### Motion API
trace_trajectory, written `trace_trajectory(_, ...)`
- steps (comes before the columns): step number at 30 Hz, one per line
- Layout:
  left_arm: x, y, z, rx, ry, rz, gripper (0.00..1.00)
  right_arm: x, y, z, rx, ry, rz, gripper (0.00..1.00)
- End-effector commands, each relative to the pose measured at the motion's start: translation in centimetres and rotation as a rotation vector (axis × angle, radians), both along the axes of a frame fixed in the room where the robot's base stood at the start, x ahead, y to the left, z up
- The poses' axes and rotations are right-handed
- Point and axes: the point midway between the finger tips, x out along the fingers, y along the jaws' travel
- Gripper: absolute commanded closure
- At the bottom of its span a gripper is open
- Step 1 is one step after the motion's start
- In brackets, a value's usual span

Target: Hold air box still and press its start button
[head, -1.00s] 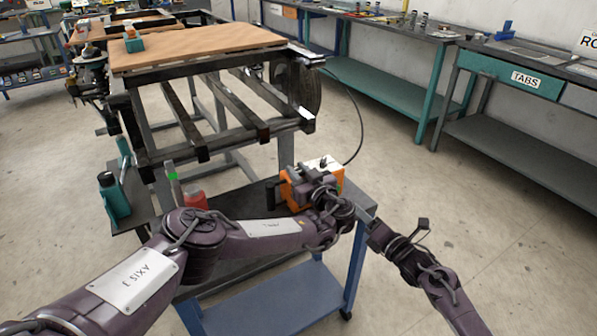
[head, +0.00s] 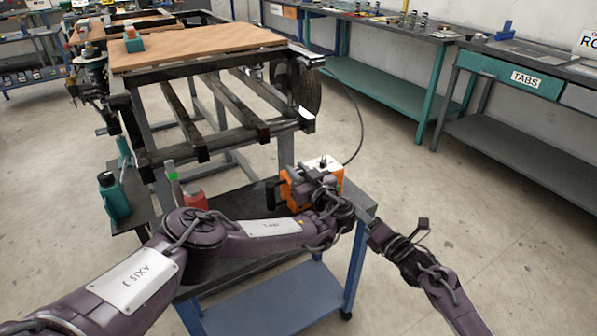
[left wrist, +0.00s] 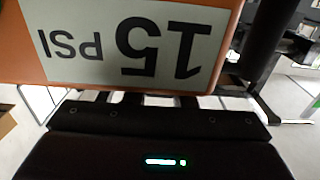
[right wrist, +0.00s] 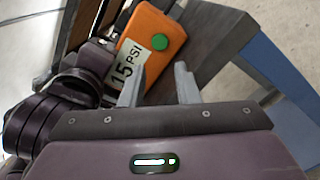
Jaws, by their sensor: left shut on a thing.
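The orange air box (head: 297,189) is on the blue-framed cart, with a hose rising behind it. My left gripper (head: 322,186) is shut on it; its fingers are mostly hidden. In the left wrist view the box (left wrist: 28,68) fills the top, its 15 PSI label upside down. In the right wrist view the box (right wrist: 152,24) shows its round green start button (right wrist: 160,42) beside the label. My right gripper (right wrist: 159,67) is open and empty, its fingertips short of the box and apart from the button.
A dark frame with a wooden board (head: 200,45) and a wheel stands behind. Benches line the right wall. The floor at right is clear.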

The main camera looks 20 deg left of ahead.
Motion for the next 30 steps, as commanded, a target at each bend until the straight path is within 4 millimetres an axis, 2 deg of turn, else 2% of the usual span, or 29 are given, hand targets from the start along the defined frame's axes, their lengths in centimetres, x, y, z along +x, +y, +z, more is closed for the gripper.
trace_trajectory(1,0.00,0.00,0.02,0.000,0.000,0.000,1.00,0.00,0.00,0.00,0.000,0.000,0.000,0.78)
trace_trajectory(6,0.00,0.00,0.02,0.000,0.000,0.000,1.00,0.00,0.00,0.00,0.000,0.000,0.000,1.00)
trace_trajectory(30,0.00,0.00,0.01,0.000,0.000,0.000,1.00,0.00,0.00,0.00,0.000,0.000,0.000,1.00)
